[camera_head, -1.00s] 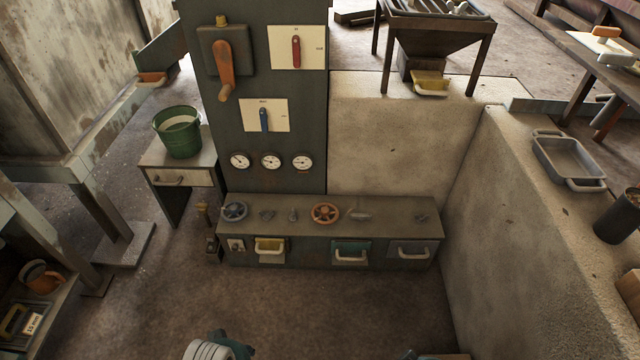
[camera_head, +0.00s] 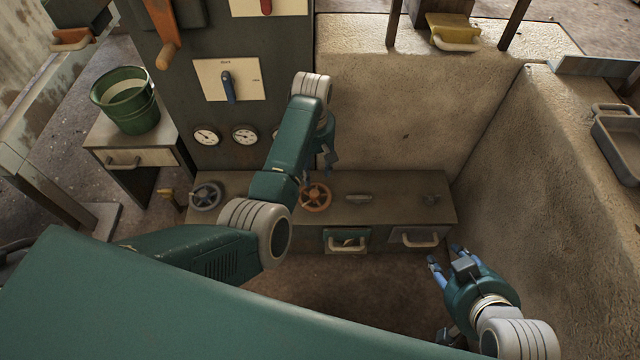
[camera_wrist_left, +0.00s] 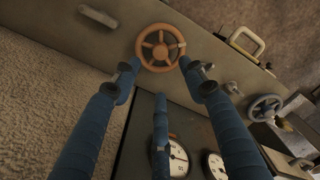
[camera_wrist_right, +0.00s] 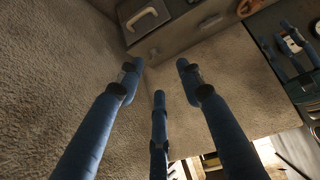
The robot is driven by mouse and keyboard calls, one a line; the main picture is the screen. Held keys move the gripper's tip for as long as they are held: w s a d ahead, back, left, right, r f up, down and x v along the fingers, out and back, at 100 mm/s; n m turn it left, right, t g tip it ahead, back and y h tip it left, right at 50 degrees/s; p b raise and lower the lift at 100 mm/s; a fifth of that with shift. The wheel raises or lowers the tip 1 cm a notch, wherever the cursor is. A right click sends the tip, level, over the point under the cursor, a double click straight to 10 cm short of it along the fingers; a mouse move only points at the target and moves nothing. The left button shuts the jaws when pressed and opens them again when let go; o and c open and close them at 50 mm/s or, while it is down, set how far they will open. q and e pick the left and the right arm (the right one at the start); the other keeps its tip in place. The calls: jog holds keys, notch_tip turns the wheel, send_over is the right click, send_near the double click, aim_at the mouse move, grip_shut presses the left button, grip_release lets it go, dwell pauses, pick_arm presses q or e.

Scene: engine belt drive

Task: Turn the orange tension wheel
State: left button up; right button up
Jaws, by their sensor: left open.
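The orange tension wheel (camera_head: 316,198), a spoked handwheel, sits on top of the low grey-green bench (camera_head: 400,207). My left gripper (camera_head: 314,180) is over the wheel, its fingers partly hidden by my arm in the head view. In the left wrist view the orange wheel (camera_wrist_left: 160,47) shows between the tips of the spread blue fingers, close to its rim; I cannot tell whether they touch it. My left gripper is open. My right gripper (camera_head: 445,256) is open and empty in front of the bench's right end. The right wrist view shows a bit of the wheel (camera_wrist_right: 248,7).
A grey handwheel (camera_head: 206,195) sits left on the bench, and a flat grey handle (camera_head: 358,198) lies right of the orange wheel. Drawers with handles (camera_head: 418,238) line the bench front. The dark cabinet (camera_head: 225,125) and concrete walls (camera_head: 410,110) rise close behind and right.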

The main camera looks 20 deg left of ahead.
aim_at(314, 192)
pick_arm(q)
notch_tip(314, 192, down, 3)
jog(key=shift+s+f+b, duration=0.1)
jog(key=shift+b, duration=0.55)
notch_tip(314, 192, down, 3)
jog(key=shift+r+b, duration=0.1)
jog(key=shift+b, duration=0.5)
pick_arm(e)
jog(key=w+a+r+t+y, duration=0.1)
jog(key=w+a+r+t, duration=0.15)
jog(key=w+r, duration=0.2)
jog(key=w+a+r+t+y, duration=0.1)
jog(key=w+r+t, duration=0.3)
jog(key=r, duration=0.2)
pick_arm(q)
notch_tip(314, 192, down, 4)
jog(key=shift+b, duration=1)
jog(key=shift+f, duration=0.2)
grip_shut()
jog(key=shift+a, duration=0.1)
pick_arm(e)
notch_tip(314, 192, up, 13)
jog(key=a+t+y, duration=0.1)
jog(key=t, duration=0.5)
jog(key=shift+w+a+f+n+y, duration=0.2)
jog(key=shift+w+a+n+y, duration=0.1)
jog(key=shift+a+y, duration=0.1)
jog(key=shift+w+f, duration=0.1)
jog(key=shift+f, duration=0.3)
